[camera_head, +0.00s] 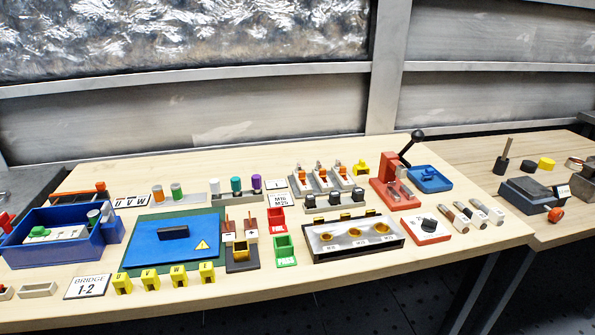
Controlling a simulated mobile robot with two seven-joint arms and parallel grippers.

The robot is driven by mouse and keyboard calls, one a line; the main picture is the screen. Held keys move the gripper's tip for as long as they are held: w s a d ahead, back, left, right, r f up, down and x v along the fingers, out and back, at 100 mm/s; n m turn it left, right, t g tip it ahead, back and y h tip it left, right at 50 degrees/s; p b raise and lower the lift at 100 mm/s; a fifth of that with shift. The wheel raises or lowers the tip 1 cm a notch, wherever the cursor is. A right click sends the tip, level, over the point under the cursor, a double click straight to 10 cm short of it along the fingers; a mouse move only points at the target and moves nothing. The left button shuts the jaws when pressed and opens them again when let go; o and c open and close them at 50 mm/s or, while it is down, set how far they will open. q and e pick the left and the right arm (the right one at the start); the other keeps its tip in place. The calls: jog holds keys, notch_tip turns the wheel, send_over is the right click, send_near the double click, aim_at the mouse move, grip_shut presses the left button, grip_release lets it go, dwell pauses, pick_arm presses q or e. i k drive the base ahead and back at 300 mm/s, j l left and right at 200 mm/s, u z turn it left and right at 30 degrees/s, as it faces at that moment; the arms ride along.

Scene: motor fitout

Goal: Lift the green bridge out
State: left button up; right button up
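A small green piece (38,232), which looks like the green bridge, lies on a pale block inside the open blue box (60,251) at the far left. It is too small in the picture to tell how it is seated. A grey cylinder with a green part stands at the box's right end. A white card reading "BRIDGE 1-2" (87,287) is in front of the box. Neither of my grippers is in view.
A blue plate with a black handle (173,232) lies right of the box. Several yellow lettered markers (151,277) stand in front of it. A small pale tray (38,290) is at the front left. Bare wood shows along the table's front edge.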

aim_at(40, 231)
jog(key=u, duration=1.55)
jog(key=i+j, duration=0.15)
jog(key=j, duration=0.15)
jog(key=i+j, duration=0.35)
jog(key=j, duration=0.3)
